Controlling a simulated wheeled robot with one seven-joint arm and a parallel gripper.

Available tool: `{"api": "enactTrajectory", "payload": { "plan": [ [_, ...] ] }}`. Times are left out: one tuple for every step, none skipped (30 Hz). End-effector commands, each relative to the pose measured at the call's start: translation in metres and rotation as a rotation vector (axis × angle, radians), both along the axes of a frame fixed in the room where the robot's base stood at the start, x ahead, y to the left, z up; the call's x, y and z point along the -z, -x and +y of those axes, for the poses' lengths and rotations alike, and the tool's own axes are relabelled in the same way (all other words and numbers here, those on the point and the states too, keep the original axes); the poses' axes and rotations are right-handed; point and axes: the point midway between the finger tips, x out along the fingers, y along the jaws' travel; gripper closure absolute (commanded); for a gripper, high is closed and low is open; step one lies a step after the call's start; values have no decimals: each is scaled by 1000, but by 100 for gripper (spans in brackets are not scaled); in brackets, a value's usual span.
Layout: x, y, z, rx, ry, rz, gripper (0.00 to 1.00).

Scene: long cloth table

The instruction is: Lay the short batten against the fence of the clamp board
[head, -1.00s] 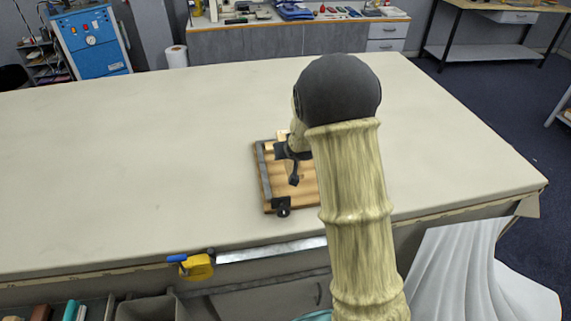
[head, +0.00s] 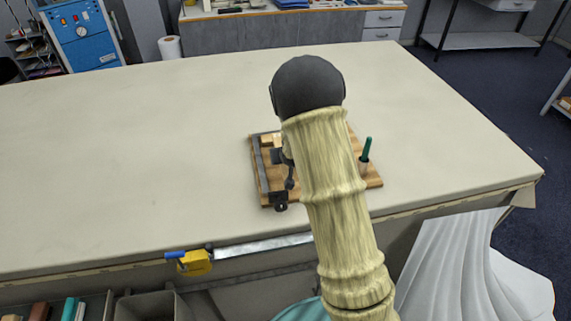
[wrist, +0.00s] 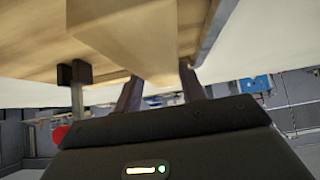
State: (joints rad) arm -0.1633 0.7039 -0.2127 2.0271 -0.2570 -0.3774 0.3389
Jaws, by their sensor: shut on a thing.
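The clamp board (head: 372,182) is a brown wooden board lying on the table, partly hidden behind my arm. Its fence (head: 260,165) is a dark strip along the left edge, and it shows as a grey strip in the wrist view (wrist: 213,32). My gripper (wrist: 158,78) is shut on the short batten (wrist: 125,35), a pale wooden piece close to the board's surface. In the head view my gripper (head: 279,156) is mostly hidden by my arm, just right of the fence. I cannot tell whether the batten touches the fence.
A black clamp part (head: 280,201) sits at the board's front left corner. A green-handled tool (head: 366,150) stands upright at the board's right side. A yellow and blue item (head: 194,263) is at the table's front edge. The cloth table (head: 130,160) is clear to the left.

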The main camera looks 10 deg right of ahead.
Motion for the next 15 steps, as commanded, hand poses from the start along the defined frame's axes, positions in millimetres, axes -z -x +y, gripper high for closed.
{"api": "enactTrajectory", "payload": {
  "plan": [
    [1,-1,1,-1,0,-2,89],
    [1,-1,1,-1,0,-3,89],
    [1,-1,1,-1,-1,-3,89],
    [1,-1,1,-1,-1,-3,89],
    [1,-1,0,-1,-1,-3,89],
    [1,-1,0,0,-1,-3,89],
    [1,-1,0,1,-1,-3,89],
    [1,-1,0,1,-1,-3,89],
    [2,-1,0,1,-1,-3,89],
    [3,-1,0,1,-1,-2,89],
    [5,0,0,0,0,-1,89],
    [9,0,0,0,0,1,89],
    [13,0,0,0,0,2,89],
    [17,0,0,0,0,1,89],
    [23,0,0,0,0,3,89]
  ]
}}
